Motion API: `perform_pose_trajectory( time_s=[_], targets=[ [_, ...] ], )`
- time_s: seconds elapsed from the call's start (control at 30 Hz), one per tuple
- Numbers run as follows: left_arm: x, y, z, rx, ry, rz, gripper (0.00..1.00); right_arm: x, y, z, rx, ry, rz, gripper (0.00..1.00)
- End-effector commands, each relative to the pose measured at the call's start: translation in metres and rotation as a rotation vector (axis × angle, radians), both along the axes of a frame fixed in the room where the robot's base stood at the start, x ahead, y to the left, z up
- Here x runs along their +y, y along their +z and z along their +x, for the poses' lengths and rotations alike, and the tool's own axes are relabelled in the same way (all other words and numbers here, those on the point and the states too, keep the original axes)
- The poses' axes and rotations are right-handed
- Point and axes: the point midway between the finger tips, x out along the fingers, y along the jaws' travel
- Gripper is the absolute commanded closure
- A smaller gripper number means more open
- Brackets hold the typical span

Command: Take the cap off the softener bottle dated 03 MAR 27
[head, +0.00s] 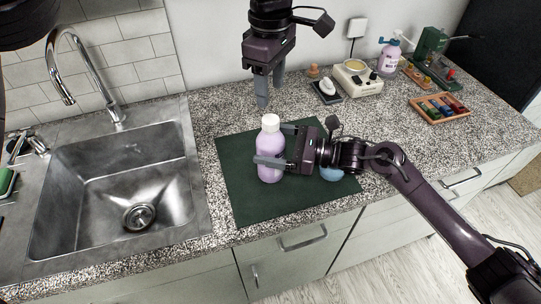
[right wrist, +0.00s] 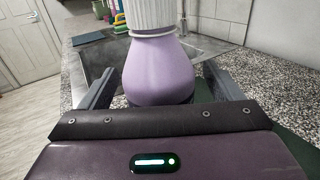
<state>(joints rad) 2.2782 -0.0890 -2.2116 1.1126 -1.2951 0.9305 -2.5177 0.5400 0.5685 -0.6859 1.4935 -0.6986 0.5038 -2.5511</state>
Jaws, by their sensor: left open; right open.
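A lavender bottle (head: 270,165) with a white cap (head: 270,122) stands upright on the dark green mat (head: 243,205). No date can be read on it. My right gripper (head: 276,146) reaches in from the right, open, with one finger on the near side of the bottle and one behind it. In the right wrist view the bottle (right wrist: 158,70) stands between the spread fingers, with gaps visible on both sides; its ribbed white cap (right wrist: 152,15) is cut off by the top edge. My left gripper (head: 269,94) is open and empty, pointing down above and behind the cap.
A blue object (head: 332,173) sits on the mat, partly hidden by my right gripper. The steel sink (head: 110,185) lies left. At the back right are a white device (head: 358,80), another lavender bottle (head: 390,60), a wooden tray (head: 441,107) and a green machine (head: 430,45).

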Motion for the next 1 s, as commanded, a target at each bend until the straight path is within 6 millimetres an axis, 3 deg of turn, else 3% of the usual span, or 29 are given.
perform_pose_trajectory(
  time_s=[0.27,0.9,1.0],
  targets=[
    [-0.0001,0.0001,0.0,0.0,0.0,0.0,0.49,0.0011,-0.0003,0.0003,0.001,0.0,-0.001,0.15],
    [0.0,0.0003,0.0005,-0.001,0.0,0.002,0.49,0.0008,-0.0003,0.0003,0.002,0.0,-0.001,0.99],
    [0.0001,-0.0002,0.0009,0.002,0.0,0.002,0.49,0.0008,-0.0004,0.0003,0.002,0.0,-0.001,1.0]
  ],
)
